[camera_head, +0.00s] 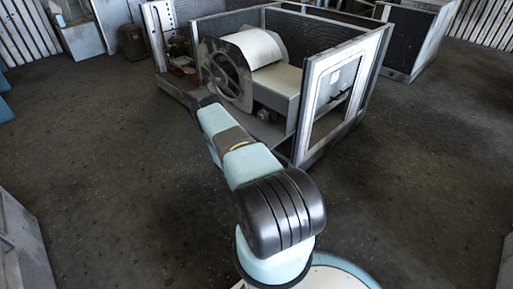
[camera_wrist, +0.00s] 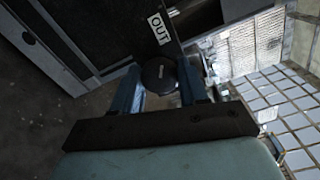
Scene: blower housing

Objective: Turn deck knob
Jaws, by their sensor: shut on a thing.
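The deck knob (camera_wrist: 159,75) is a dark round knob with a raised bar across its face, in the upper middle of the wrist view. My gripper (camera_wrist: 160,88) is around it, one blue-grey finger on each side, and is shut on it. In the head view my arm reaches forward to the blower housing (camera_head: 300,75), and my own arm links hide the gripper and the knob there.
A dark panel with a white "OUT" label (camera_wrist: 159,28) lies just above the knob. The blower drum (camera_head: 250,48) sits inside the open-topped housing. Metal cabinets (camera_head: 418,35) stand at the back right. The floor (camera_head: 110,160) left of my arm is clear.

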